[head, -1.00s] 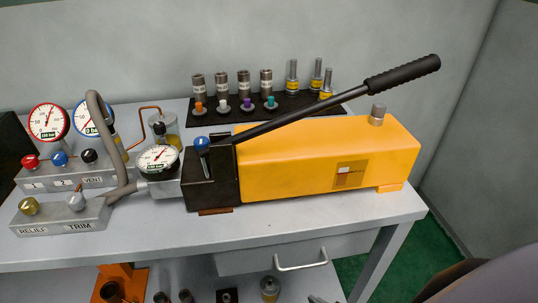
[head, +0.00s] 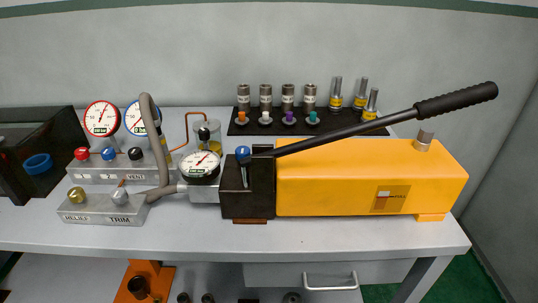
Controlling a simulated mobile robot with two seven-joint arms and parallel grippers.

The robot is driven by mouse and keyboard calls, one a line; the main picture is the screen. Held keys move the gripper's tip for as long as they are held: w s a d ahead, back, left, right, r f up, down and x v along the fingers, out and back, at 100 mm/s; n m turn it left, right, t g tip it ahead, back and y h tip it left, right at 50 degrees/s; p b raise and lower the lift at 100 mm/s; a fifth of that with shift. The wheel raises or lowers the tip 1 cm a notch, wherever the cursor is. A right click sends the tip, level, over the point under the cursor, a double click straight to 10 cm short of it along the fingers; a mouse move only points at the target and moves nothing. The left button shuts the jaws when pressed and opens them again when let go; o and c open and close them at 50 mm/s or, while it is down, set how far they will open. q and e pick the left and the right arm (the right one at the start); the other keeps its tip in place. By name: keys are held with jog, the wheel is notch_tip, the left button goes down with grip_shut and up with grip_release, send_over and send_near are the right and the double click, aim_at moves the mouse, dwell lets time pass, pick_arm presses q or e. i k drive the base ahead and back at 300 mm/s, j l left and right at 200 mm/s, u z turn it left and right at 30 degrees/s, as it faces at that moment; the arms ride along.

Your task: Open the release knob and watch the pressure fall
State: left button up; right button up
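The yellow hand pump (head: 330,178) stands on the bench with a black block at its left end. A small blue-topped knob on a stem (head: 243,153), likely the release knob, sits on that block. The pump's black lever (head: 400,118) slants up to the right. A white dial gauge (head: 200,166) is mounted just left of the block; its needle points up and to the right, but its value is too small to read. Neither of my grippers is in view.
A valve block carries red, blue and black knobs (head: 109,154); another carries gold and silver knobs (head: 120,196). Two larger gauges (head: 101,118) stand behind. Several fittings stand on a black mat (head: 345,128). The bench front (head: 200,238) is clear.

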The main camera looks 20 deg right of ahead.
aim_at(241, 151)
jog(key=k+j+z, duration=0.1)
jog(key=j+z, duration=0.25)
jog(key=k+j+z, duration=0.15)
jog(key=z, duration=0.2)
jog(key=k+j+z, duration=0.15)
jog(key=j+z, duration=0.2)
